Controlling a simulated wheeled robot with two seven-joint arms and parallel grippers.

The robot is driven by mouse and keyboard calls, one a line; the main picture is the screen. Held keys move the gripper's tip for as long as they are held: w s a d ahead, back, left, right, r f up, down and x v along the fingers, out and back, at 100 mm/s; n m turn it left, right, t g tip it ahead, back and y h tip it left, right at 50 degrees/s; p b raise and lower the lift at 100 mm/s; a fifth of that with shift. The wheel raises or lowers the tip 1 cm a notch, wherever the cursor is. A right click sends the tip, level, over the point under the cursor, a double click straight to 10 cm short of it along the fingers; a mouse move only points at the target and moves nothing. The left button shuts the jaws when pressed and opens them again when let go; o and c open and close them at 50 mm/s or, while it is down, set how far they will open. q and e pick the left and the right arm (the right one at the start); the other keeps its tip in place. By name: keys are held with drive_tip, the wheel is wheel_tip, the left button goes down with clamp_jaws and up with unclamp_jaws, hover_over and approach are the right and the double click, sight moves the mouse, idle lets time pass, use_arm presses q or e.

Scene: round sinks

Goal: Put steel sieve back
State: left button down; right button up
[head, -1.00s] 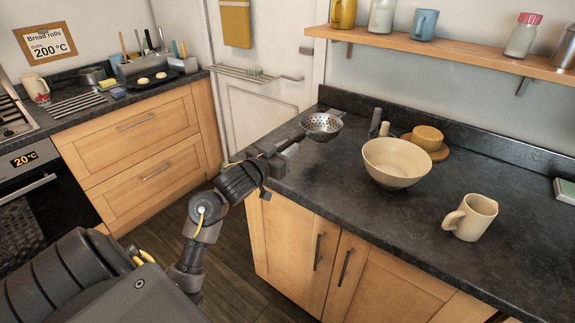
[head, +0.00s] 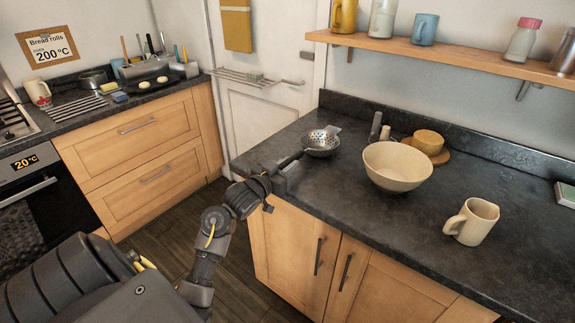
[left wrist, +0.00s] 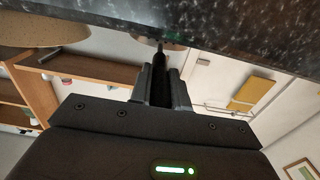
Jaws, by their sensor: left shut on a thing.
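The steel sieve (head: 321,143) is at the left end of the dark counter, a perforated round bowl with its handle (head: 289,160) pointing toward me and left. My left gripper (head: 273,178) is at the counter's left front edge, shut on the handle. In the left wrist view the fingers (left wrist: 161,86) close around the dark handle (left wrist: 160,60); the sieve's bowl is mostly hidden there. I cannot tell whether the sieve touches the counter or hangs just above it. My right gripper is not in view.
Right of the sieve stand a large cream bowl (head: 396,167), a round loaf on a board (head: 441,156) and a beige mug (head: 473,222). A wooden wall shelf (head: 455,57) holds jars and a blue mug. The counter's front middle is clear.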

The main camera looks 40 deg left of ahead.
use_arm(q)
drive_tip(key=c, duration=1.3)
unclamp_jaws()
drive_tip(key=shift+f, duration=0.1)
drive_tip(key=shift+s, duration=0.1)
drive_tip(key=s, duration=1.1)
drive_tip(key=shift+s+d+b, duration=0.2)
drive_tip(key=shift+s+b, duration=0.2)
